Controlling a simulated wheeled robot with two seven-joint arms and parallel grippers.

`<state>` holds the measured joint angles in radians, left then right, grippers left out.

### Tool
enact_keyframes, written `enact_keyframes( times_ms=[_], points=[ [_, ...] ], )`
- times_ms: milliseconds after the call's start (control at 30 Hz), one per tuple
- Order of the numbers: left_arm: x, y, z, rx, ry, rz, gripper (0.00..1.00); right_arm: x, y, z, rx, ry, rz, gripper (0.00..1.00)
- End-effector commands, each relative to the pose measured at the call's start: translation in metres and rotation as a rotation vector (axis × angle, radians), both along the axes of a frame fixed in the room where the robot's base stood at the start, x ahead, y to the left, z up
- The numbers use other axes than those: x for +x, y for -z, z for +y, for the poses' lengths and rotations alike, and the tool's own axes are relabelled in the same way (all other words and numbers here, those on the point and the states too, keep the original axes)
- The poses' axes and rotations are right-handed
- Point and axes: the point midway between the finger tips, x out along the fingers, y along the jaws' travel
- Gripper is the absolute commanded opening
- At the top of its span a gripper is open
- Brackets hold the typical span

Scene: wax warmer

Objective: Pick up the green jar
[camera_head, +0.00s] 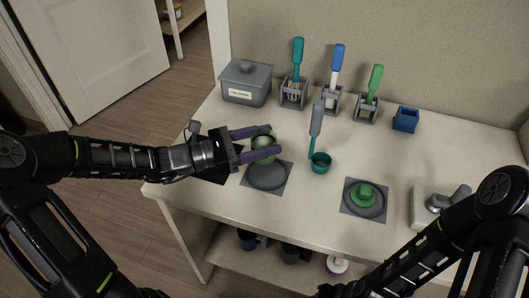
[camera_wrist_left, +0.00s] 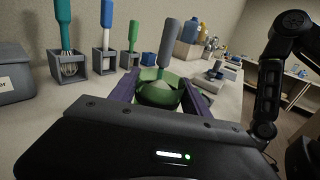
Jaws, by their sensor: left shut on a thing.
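The green jar (camera_head: 264,146) is between the purple fingers of my left gripper (camera_head: 279,142), above the left part of the table. The gripper is shut on its sides. In the left wrist view the jar (camera_wrist_left: 158,96) shows as a rounded green body between the fingers (camera_wrist_left: 158,88). The black gripper housing hides its lower part, and I cannot tell whether it touches the table. My right arm comes in at the lower right of the head view; its gripper is not in view.
Beside the jar lie a grey round plate (camera_head: 268,177) on a dark mat and a teal cup (camera_head: 320,168) with a grey-handled tool. A green lid-like piece (camera_head: 364,193) sits at right. A lidded grey box (camera_head: 246,84), tool holders (camera_head: 293,98) and a blue box (camera_head: 405,120) line the back.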

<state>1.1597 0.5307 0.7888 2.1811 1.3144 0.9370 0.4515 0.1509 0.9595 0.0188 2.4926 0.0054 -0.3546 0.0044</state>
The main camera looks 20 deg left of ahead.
Motion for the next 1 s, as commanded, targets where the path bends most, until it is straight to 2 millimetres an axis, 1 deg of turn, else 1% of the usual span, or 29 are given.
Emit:
enact_keyframes(
  times_ms=[33, 100, 267, 867, 1000],
  points=[
    [-0.001, -0.009, 0.0, 0.006, 0.001, -0.003, 0.07, 0.0, 0.0, 0.0, 0.0, 0.0, 0.0, 0.36],
    [0.0, -0.02, 0.0, 0.003, 0.001, -0.001, 0.07, 0.0, -0.001, 0.0, 0.0, 0.0, 0.0, 0.36],
    [-0.001, -0.032, -0.001, 0.001, 0.002, 0.0, 0.07, 0.0, -0.001, 0.0, 0.0, 0.0, 0.0, 0.36],
    [0.0, -0.033, -0.001, -0.001, 0.001, 0.0, 0.07, 0.0, -0.001, 0.0, 0.0, 0.0, 0.0, 0.36],
    [-0.001, -0.036, -0.003, -0.001, 0.006, -0.001, 0.07, 0.0, -0.003, 0.0, 0.0, 0.0, 0.0, 0.36]
  ],
)
